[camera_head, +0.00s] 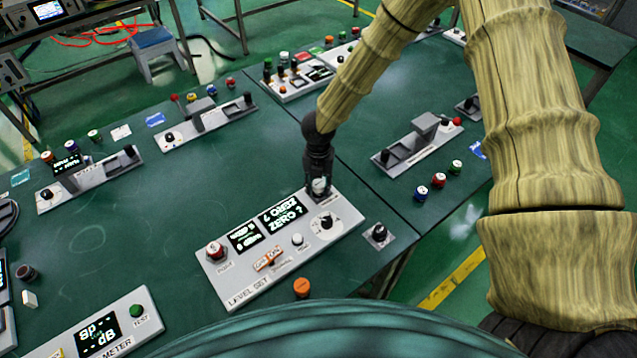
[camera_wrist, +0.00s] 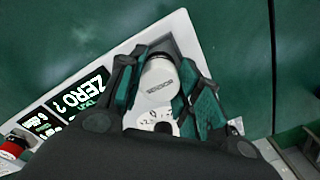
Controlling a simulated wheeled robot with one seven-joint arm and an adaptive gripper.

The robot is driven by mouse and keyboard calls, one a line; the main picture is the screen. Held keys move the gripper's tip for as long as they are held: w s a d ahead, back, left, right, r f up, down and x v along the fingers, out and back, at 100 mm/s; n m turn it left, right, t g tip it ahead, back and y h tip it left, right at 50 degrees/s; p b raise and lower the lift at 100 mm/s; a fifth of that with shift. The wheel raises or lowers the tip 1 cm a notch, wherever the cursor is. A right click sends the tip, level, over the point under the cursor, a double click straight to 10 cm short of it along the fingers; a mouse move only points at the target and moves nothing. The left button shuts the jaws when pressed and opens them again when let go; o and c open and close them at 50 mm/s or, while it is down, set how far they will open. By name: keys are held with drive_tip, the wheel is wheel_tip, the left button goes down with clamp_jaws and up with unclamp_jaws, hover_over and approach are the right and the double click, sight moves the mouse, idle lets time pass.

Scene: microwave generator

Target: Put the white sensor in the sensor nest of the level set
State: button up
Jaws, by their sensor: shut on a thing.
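The level set (camera_head: 268,268) is a white panel on the green table, with ZERO ? on its display, a red knob, an orange switch and a dial. My gripper (camera_head: 319,185) points down over its far right corner. In the wrist view my gripper (camera_wrist: 158,92) is shut on the white sensor (camera_wrist: 159,78), a round white cap lettered SENSOR, with one finger on each side. The sensor is over a grey recessed area (camera_wrist: 188,45) at that corner, the sensor nest. I cannot tell whether the sensor is seated in it or just above it.
A small black-knob box (camera_head: 379,236) stands right of the level set, and an orange cap (camera_head: 301,287) lies in front. The meter panel (camera_head: 100,335) is at the front left. Other panels with grey blocks (camera_head: 207,120) stand farther back. The table between them is mostly clear.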

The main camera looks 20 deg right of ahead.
sight(319, 183)
drive_tip(key=o, duration=1.2)
drive_tip(key=shift+r, duration=0.2)
wheel_tip(319, 183, up, 12)
drive_tip(key=b, duration=0.2)
drive_tip(key=shift+f+b, duration=0.1)
drive_tip(key=shift+b, duration=0.3)
